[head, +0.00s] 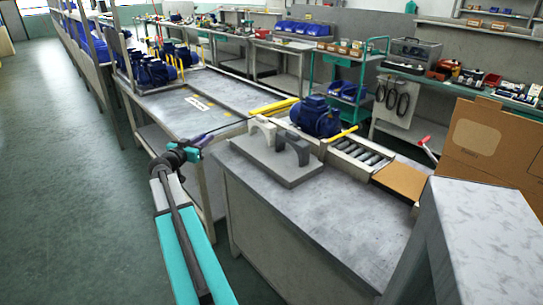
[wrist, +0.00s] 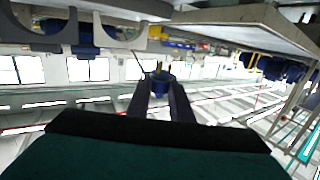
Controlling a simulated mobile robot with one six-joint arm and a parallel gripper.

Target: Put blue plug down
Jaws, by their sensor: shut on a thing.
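My gripper (head: 201,142) is held out over the edge between the grey-topped benches, left of the cradle stand. In the wrist view, which is upside down, my gripper (wrist: 158,92) is shut on the small blue plug (wrist: 158,77), with short brownish pins at its far end. The plug is held in the air and touches no surface that I can see. In the head view the plug is too small to make out clearly. The cradle stand (head: 268,164), a grey plate with one white and one dark arch, sits on the near bench (head: 325,210).
A blue pump (head: 316,118) stands behind the stand, beside a roller conveyor (head: 358,158) and yellow bars (head: 273,107). A cardboard box (head: 490,145) and a pale block (head: 485,225) crowd the right. The near bench's front top is clear.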

